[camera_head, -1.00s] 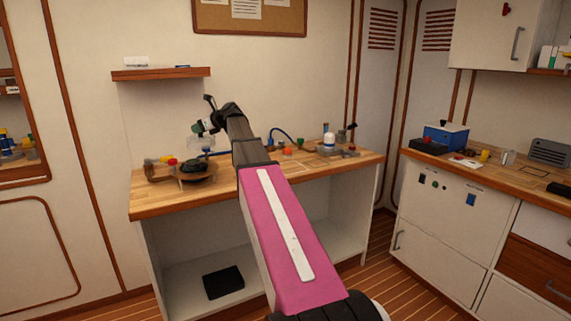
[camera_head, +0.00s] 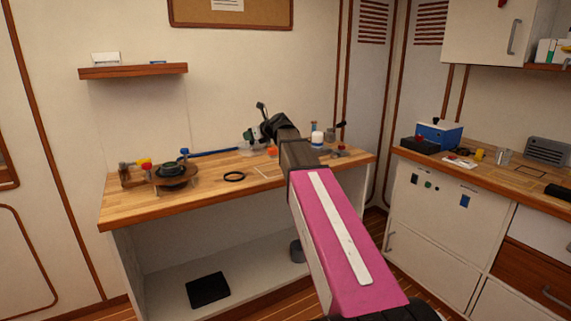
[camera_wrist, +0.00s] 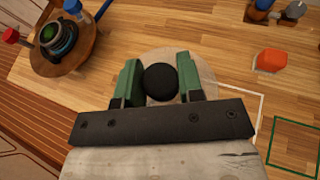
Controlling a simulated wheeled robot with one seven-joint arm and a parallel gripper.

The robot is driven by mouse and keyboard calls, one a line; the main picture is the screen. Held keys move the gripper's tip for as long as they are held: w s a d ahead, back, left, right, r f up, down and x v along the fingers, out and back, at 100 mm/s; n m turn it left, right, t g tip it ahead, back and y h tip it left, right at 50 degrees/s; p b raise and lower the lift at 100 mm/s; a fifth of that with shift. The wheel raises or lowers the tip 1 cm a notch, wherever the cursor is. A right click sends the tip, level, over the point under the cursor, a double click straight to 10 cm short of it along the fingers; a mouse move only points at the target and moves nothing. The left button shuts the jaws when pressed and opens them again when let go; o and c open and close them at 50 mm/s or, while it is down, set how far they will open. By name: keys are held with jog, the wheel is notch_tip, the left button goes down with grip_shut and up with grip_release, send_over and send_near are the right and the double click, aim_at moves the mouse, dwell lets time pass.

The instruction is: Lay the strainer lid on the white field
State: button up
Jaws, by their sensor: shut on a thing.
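My gripper (camera_wrist: 160,82) is shut on the black knob (camera_wrist: 161,80) of the strainer lid (camera_wrist: 207,76), a pale round disc below the fingers in the wrist view. In the head view my gripper (camera_head: 251,136) is over the bench, with the lid (camera_head: 246,147) small and partly hidden by the arm. The white field is a white outline (camera_wrist: 259,112) on the wood, to the right of the lid and partly hidden by my gripper. It also shows in the head view (camera_head: 268,171). I cannot tell the lid's height over the bench.
The strainer body (camera_wrist: 58,42) stands on a round wooden stand at the left. A black ring (camera_head: 234,176) lies on the bench. An orange block (camera_wrist: 271,60) and a green outline (camera_wrist: 297,143) are to the right. Bottles (camera_head: 317,138) stand at the back right.

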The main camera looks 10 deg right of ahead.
jog(key=shift+w+d+f, duration=0.6)
jog(key=shift+d+f, duration=1.05)
jog(key=shift+f, duration=0.05)
jog(key=shift+w+d+f, duration=0.65)
jog(key=shift+d+f, duration=1.05)
jog(key=shift+f, duration=0.05)
jog(key=shift+w+d+f, duration=0.6)
jog(key=shift+d+f, duration=1.05)
jog(key=shift+f, duration=0.05)
jog(key=shift+f, duration=0.1)
jog(key=o, duration=1)
jog(key=v, duration=1.2)
